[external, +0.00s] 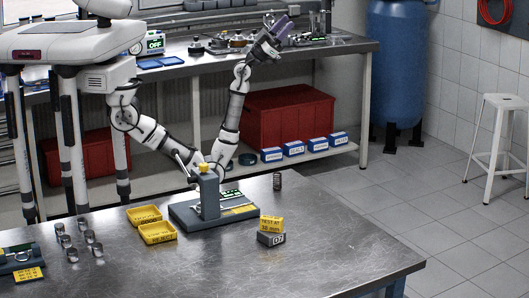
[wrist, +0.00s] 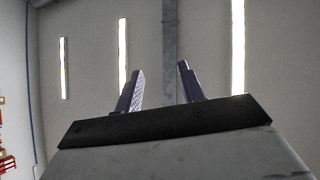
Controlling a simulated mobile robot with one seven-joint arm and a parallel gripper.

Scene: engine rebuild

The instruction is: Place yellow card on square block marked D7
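A yellow card (external: 271,223) with black print, reading roughly "TEST AT 50 mm", stands upright on the metal table. A small dark grey square block (external: 270,239) marked D7 is at the card's lower edge. The card appears to rest on or just behind the block; I cannot tell which from this angle. My gripper (external: 281,27) is raised high, far from both, tilted upward over the back bench. In the wrist view my gripper (wrist: 160,88) has its two purple fingers apart with nothing between them. The card and block are not in the wrist view.
A spring tester (external: 209,198) stands on the table left of the block, beside yellow trays (external: 158,232) and several metal cylinders (external: 91,237). A spring (external: 277,181) stands near the back edge. Another yellow card (external: 28,274) lies at left. The table's right front is clear.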

